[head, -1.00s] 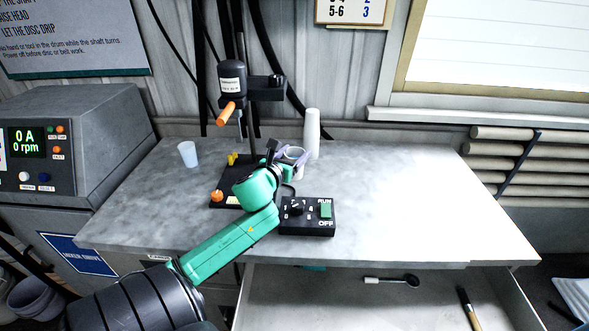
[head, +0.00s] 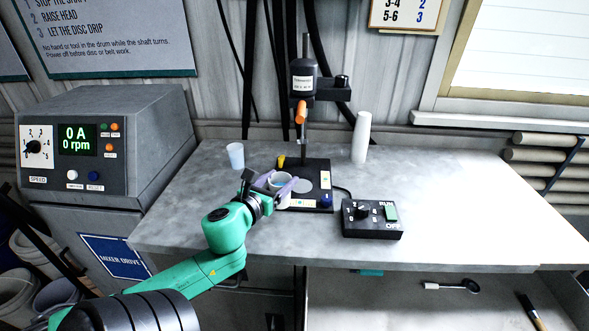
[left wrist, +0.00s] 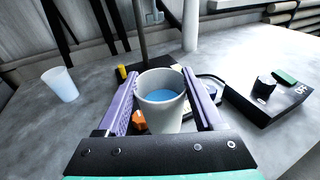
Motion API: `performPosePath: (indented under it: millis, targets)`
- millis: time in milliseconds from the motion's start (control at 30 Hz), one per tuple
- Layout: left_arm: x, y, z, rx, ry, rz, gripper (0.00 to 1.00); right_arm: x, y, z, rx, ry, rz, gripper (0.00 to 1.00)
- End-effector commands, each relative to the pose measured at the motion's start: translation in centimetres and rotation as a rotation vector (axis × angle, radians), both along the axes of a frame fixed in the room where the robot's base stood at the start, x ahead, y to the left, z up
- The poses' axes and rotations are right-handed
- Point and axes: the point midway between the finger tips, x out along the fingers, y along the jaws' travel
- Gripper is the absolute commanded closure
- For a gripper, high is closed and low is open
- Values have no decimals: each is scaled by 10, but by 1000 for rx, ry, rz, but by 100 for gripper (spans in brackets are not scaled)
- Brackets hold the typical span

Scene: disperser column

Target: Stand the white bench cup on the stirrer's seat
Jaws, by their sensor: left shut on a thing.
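The white bench cup (head: 281,180), with blue liquid inside, is upright between the purple fingers of my left gripper (head: 279,187). In the left wrist view the cup (left wrist: 161,112) stands between the two fingers of the gripper (left wrist: 163,105), which is shut on it. The stirrer (head: 303,78) has a black base with a pale round seat (head: 303,185). The cup is left of the seat in the head view, in front of the base's left part. Its height above the base is hard to tell. My right gripper is not in view.
A translucent cup (head: 235,155) stands at the left back of the bench, and a tall white cup stack (head: 361,138) stands right of the stirrer. A black control box (head: 372,218) is at the front right. The right of the bench (head: 460,200) is clear.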

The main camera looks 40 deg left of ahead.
Motion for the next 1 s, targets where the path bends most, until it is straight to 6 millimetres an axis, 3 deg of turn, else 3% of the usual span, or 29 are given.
performPosePath:
  millis: [33,167,500,600,800,1000]
  targets:
    - [16,4,5,8,-5,-1,100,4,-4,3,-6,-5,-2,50]
    - [48,14,4,7,-4,2,100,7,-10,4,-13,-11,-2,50]
    - [121,34,2,0,-1,6,100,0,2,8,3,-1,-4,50]
    - [130,35,-2,-1,1,3,100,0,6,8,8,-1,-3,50]
    - [130,35,-34,-4,3,4,100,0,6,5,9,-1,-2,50]
    - [130,35,-35,2,2,1,100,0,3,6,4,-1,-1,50]
